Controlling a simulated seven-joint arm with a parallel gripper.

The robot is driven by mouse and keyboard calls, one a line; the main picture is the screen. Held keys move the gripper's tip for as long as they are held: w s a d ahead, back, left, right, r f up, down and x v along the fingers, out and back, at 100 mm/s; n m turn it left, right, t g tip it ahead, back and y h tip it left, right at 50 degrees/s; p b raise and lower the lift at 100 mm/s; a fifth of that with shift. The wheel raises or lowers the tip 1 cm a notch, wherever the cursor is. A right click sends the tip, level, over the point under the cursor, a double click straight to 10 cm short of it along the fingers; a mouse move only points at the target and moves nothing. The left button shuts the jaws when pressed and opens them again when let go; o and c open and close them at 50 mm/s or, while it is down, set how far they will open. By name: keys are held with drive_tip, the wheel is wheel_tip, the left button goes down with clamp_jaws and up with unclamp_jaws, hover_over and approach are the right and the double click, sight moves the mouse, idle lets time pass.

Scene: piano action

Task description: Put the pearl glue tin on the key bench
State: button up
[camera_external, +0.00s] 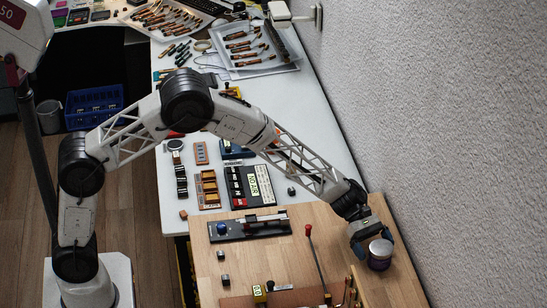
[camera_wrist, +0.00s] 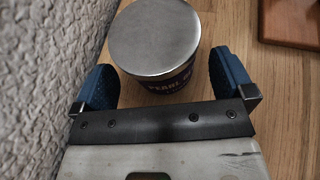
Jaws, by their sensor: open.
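The pearl glue tin (camera_external: 380,255) is a short round tin with a silver lid and a dark label. It stands upright on a pale wooden surface (camera_external: 398,290) near the wall at right. In the wrist view the tin (camera_wrist: 155,40) shows part of the word "PEARL" on its side. My gripper (camera_external: 372,240) is low at the tin, with its blue fingers open on either side; in the wrist view the gripper (camera_wrist: 163,68) shows no clear grip on it. The pale wooden bench (camera_external: 205,262) fills the front; I cannot tell for certain whether it is the key bench.
The textured wall (camera_external: 450,130) runs close along the right, and in the wrist view the wall (camera_wrist: 40,60) is near one finger. A red-handled tool (camera_external: 309,232), a dark tool holder (camera_external: 249,226) and small blocks occupy the bench. The white table (camera_external: 310,110) behind holds trays and boxes.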

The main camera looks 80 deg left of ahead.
drive_tip(key=v, duration=1)
drive_tip(key=shift+a+r, duration=0.1)
drive_tip(key=shift+a, duration=0.05)
idle(0.3)
drive_tip(key=s+d+r+m+g+y, duration=0.1)
drive_tip(key=s+r+m+y, duration=0.1)
drive_tip(key=s+r+m, duration=0.5)
drive_tip(key=s+d+r+m+g+y, duration=0.15)
drive_tip(key=s+r, duration=0.35)
drive_tip(key=s, duration=0.7)
drive_tip(key=s+d+r+m+g+y, duration=0.1)
drive_tip(key=s+r+m+y, duration=0.15)
drive_tip(key=s+r, duration=0.5)
drive_tip(key=s+a+m+y, duration=0.1)
drive_tip(key=s+m+y, duration=0.1)
drive_tip(key=s, duration=0.8)
drive_tip(key=s+a+m+t+y, duration=0.1)
drive_tip(key=s+m, duration=0.4)
drive_tip(key=s, duration=0.6)
drive_tip(key=s+a+m+t+y, duration=0.1)
drive_tip(key=s+a+m+y, duration=0.2)
drive_tip(key=s, duration=0.7)
drive_tip(key=shift+s+m+y, duration=0.3)
drive_tip(key=shift+m+y, duration=0.1)
drive_tip(key=shift+y, duration=0.1)
